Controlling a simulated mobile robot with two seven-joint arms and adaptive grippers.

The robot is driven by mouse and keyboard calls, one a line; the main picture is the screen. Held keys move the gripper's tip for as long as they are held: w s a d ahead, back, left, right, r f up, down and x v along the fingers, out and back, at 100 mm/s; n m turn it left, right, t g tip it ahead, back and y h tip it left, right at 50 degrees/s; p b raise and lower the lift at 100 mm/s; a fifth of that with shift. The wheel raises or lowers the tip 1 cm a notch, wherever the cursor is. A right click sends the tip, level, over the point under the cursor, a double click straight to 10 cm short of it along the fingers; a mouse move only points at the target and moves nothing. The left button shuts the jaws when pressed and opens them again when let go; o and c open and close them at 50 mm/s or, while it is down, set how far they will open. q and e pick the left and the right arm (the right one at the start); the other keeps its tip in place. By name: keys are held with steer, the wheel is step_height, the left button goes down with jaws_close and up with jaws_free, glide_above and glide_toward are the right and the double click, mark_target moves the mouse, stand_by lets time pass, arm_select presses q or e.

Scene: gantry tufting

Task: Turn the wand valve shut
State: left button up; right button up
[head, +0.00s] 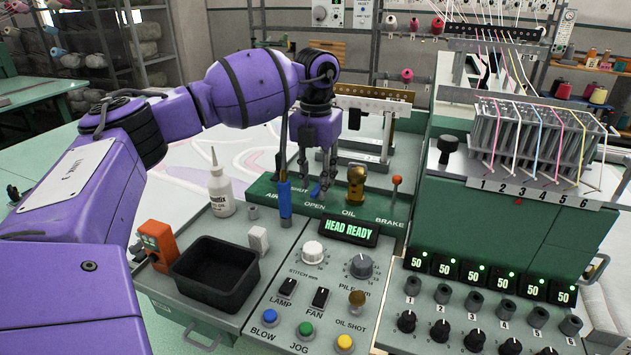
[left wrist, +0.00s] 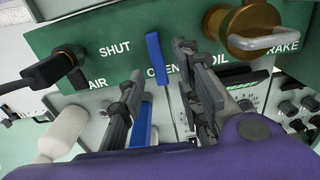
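The wand valve's blue lever (left wrist: 156,58) lies on the green panel strip (left wrist: 115,25) in the left wrist view. Its lower end points at the word OPEN, and SHUT is printed to its left. In the head view a small piece of the lever (head: 315,191) shows below my left gripper (head: 319,182). In the left wrist view the two fingers of this gripper (left wrist: 158,62) are apart, one on each side of the lever. I see no clear contact with it. My right gripper is in neither view.
A blue-handled wand (head: 285,200) stands upright just left of the lever. A brass oil valve (head: 356,182) and a red-knobbed brake lever (head: 396,183) are to the right. A white bottle (head: 220,190), black tray (head: 215,272) and lit display (head: 349,230) are nearby.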

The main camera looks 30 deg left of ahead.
arm_select(q)
steer(key=shift+f, duration=0.5)
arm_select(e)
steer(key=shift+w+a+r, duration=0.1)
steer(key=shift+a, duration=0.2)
arm_select(q)
steer(key=shift+c, duration=0.3)
jaws_close()
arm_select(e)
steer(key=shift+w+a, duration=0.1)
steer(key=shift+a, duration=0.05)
